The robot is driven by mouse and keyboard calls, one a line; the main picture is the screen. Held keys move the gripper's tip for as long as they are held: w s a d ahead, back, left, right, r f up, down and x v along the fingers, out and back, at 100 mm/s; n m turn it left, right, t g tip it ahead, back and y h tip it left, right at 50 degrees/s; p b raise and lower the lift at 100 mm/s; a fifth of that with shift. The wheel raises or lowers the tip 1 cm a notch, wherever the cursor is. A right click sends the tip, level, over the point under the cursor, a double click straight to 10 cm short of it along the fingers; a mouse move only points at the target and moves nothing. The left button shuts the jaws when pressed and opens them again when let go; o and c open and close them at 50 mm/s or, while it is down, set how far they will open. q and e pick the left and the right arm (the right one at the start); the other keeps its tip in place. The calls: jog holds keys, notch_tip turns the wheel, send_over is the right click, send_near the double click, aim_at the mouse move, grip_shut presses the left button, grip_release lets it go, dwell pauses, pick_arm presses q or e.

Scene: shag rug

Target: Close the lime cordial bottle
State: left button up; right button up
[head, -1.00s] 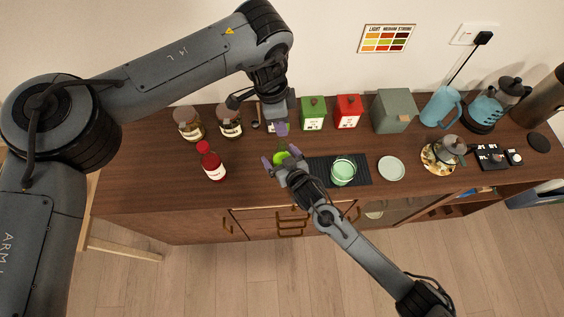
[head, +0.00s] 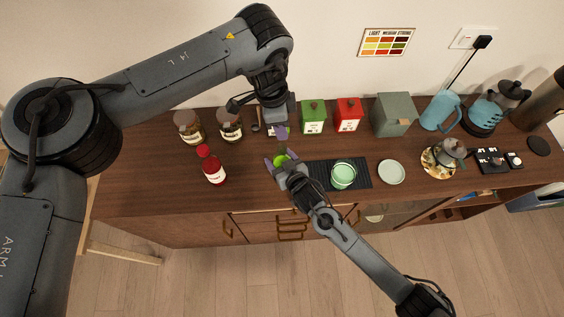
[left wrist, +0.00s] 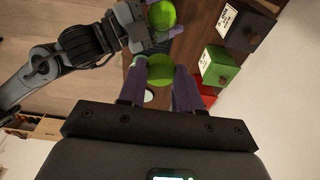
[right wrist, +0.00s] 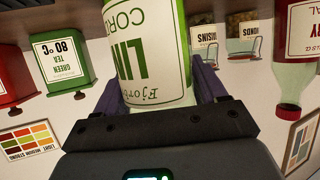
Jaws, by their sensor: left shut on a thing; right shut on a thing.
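The lime cordial bottle (right wrist: 150,50) fills the middle of the right wrist view, its white label upside down there. My right gripper (head: 279,163) is shut on it; from above its green top (head: 281,160) shows between the fingers. My left gripper (head: 282,134) is shut on a green cap (left wrist: 160,70), seen between its purple fingers in the left wrist view. There the bottle's green top (left wrist: 161,14) appears apart from the cap. In the head view the left gripper is just behind the bottle. The bottle's mouth is not clearly visible.
A red bottle (head: 214,171) stands to the left, with two jars behind it. Green (head: 313,118) and red (head: 348,116) canisters stand behind on the right. A green cup (head: 343,174) sits on a black mat right of my right gripper. The counter's front left is bare.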

pick_arm(q)
send_over(282, 146)
jog(key=shift+a+f, duration=0.15)
jog(key=shift+f, duration=1.1)
jog(key=shift+a+f, duration=0.1)
jog(key=shift+f, duration=1.1)
jog(key=shift+f, duration=0.1)
jog(key=shift+f, duration=0.8)
jog(key=shift+f, duration=0.55)
